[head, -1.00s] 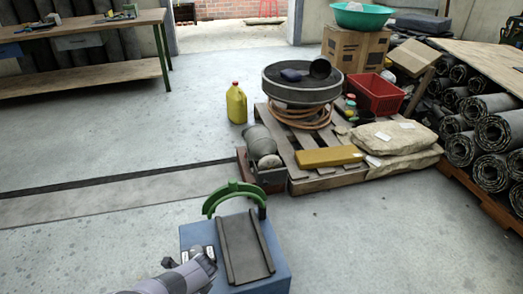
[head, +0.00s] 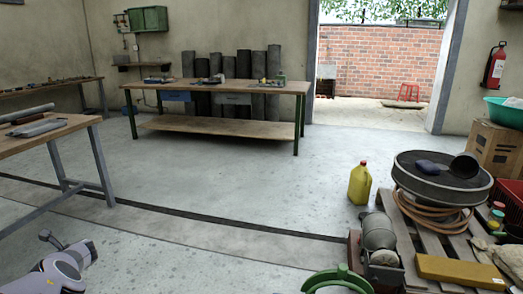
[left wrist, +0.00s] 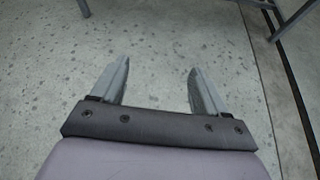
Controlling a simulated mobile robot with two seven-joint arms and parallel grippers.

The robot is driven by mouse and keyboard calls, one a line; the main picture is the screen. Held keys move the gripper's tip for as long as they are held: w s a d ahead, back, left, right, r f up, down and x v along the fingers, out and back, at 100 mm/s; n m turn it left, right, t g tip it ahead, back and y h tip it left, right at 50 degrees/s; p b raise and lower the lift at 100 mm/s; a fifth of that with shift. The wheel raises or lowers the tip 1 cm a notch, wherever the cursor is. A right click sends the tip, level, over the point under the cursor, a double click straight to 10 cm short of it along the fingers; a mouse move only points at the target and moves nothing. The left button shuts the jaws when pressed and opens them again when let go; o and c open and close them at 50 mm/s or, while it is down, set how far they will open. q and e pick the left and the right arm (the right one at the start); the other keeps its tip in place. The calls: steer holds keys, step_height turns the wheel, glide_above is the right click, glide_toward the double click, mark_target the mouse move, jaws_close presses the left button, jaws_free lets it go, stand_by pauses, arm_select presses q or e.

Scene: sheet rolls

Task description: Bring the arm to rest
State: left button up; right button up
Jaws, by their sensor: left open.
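My left arm (head: 62,268) shows at the lower left of the head view, low over the concrete floor. In the left wrist view my left gripper (left wrist: 157,85) has its two grey fingers spread apart. Nothing is between them, only bare speckled floor beyond. In the head view the fingers cannot be made out. My right gripper is not in view.
A wooden table with grey legs (head: 88,160) stands at the left, with rolls on it. A workbench (head: 215,87) is at the back. A yellow jug (head: 360,184), a loaded pallet (head: 400,210) and a green curved piece (head: 335,281) are at right. The middle floor is clear.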

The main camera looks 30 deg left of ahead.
arm_select(q)
steer(key=s+a+r+n+g, duration=0.1)
steer(key=s+a+r, duration=0.5)
steer(key=w+d+f+m+t+h, duration=0.15)
steer(key=d+f+h, duration=0.25)
steer(key=d+f, duration=0.7)
steer(key=w+d+f+m+t+h, duration=0.1)
steer(key=d+f+t+h, duration=0.25)
steer(key=d+f, duration=0.75)
steer(key=w+d+f+t+h, duration=0.2)
steer(key=d+f+h, duration=0.1)
steer(key=d, duration=0.6)
steer(key=w+d+f+t+h, duration=0.2)
steer(key=d+f+h, duration=0.15)
steer(key=d, duration=0.55)
steer(key=w+d+r+n+t, duration=0.4)
steer(key=d+r, duration=0.3)
steer(key=d, duration=0.3)
steer(key=d+r+n, duration=0.2)
steer(key=d+r, duration=0.3)
steer(key=r, duration=0.8)
steer(key=s+d+f+n+t, duration=0.1)
steer(key=d+f+n+t, duration=0.1)
steer(key=d+n, duration=1)
step_height(320, 180, up, 10)
steer(key=d+m+p, duration=0.2)
steer(key=m+p, duration=0.1)
steer(key=p, duration=1)
steer(key=shift+s+r, duration=0.15)
steer(key=shift+s, duration=0.25)
